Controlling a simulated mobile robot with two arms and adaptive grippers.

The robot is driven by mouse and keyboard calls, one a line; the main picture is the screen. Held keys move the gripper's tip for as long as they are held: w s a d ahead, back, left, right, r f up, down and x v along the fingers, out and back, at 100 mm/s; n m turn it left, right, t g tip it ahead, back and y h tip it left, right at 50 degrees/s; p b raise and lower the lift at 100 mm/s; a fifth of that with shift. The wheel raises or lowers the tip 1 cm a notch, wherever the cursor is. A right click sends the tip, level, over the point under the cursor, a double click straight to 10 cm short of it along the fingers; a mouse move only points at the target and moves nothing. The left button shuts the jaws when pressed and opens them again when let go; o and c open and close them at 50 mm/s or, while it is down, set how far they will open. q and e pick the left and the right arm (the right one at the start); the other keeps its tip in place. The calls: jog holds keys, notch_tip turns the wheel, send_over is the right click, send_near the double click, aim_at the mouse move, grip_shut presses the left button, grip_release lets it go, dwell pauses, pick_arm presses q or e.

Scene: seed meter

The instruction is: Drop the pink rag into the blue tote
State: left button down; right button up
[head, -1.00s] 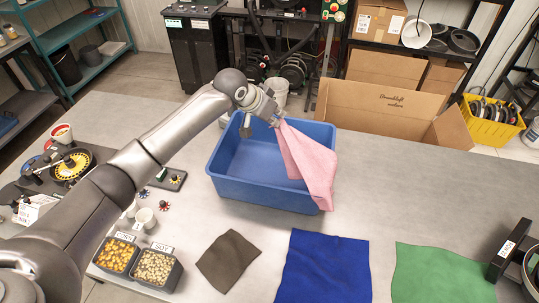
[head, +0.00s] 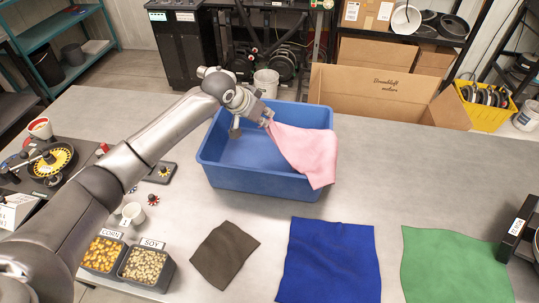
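The pink rag (head: 309,153) hangs from my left gripper (head: 266,121) in the head view. One corner is pinched in the fingers, and the cloth spreads to the right across the tote's right side, with its lower end at the tote's front right rim. The blue tote (head: 252,181) stands on the grey table, and its visible inside is empty apart from what the rag and arm cover. My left gripper is over the tote's opening, shut on the rag. My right gripper is not in view.
A brown cloth (head: 225,254), a blue cloth (head: 329,262) and a green cloth (head: 455,265) lie flat along the table's front. Corn (head: 103,254) and soy (head: 146,265) bins stand at the front left. Bare table (head: 430,170) lies right of the tote.

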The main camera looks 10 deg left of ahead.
pick_arm(q)
jog(key=c, duration=1.8)
grip_release()
jog(key=shift+o, duration=1.6)
jog(key=o, duration=0.5)
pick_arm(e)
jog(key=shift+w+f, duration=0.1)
pick_arm(q)
jog(key=o, duration=0.7)
jog(key=shift+c, duration=0.2)
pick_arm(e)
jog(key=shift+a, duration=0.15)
